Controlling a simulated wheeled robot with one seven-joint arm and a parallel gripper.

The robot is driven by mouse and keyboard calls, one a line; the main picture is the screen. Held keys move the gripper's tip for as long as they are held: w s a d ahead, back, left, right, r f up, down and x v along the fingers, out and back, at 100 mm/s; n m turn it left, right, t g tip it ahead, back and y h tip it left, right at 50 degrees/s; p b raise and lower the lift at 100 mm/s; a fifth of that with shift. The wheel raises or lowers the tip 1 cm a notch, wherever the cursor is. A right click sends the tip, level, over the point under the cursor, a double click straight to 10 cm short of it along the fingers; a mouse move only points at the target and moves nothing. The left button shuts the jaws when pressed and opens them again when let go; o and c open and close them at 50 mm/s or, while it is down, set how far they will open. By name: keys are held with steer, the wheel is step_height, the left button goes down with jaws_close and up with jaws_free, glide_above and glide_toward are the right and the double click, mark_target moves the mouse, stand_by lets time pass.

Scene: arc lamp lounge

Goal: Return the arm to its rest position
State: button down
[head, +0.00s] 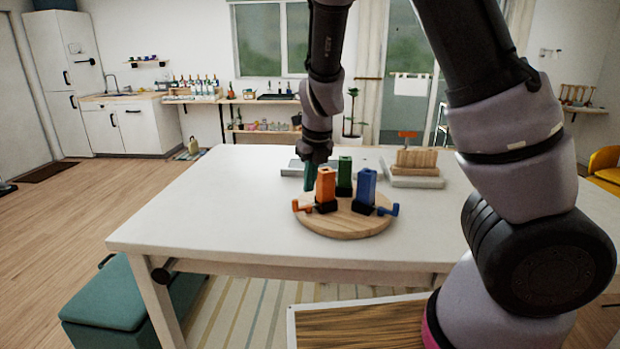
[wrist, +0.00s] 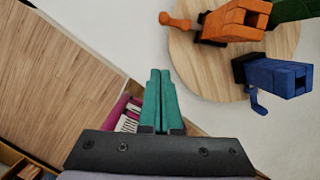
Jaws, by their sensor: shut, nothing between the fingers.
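My arm reaches over the white table (head: 200,225) from the right side of the head view. My gripper (head: 309,182) points down just behind and left of the orange holder on the round board. In the wrist view its teal fingers (wrist: 160,76) are pressed together with nothing between them. They appear clear of the holders there.
The round wooden board (head: 345,226) carries an orange holder (head: 326,186), a green one (head: 345,172) and a blue one (head: 366,187). A wooden block (head: 416,161) stands on a pale slab behind. A teal bench (head: 110,298) is at front left. The left tabletop is clear.

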steer(key=shift+s+r, duration=0.15)
steer(key=shift+r, duration=0.55)
steer(key=shift+d, duration=0.1)
steer(key=s+d+r+n+t, duration=0.2)
steer(key=s+d+r+n, duration=0.6)
steer(key=r+n, duration=0.3)
steer(key=s+d+r+n+t, duration=0.2)
steer(key=s+d+r+n, duration=0.6)
steer(key=r+n, duration=0.4)
steer(key=d+n, duration=0.1)
steer(key=n, duration=0.3)
steer(key=shift+s+d+r+t+y, duration=0.2)
steer(key=shift+s+d+t+y, duration=0.1)
steer(key=shift+d+y, duration=0.1)
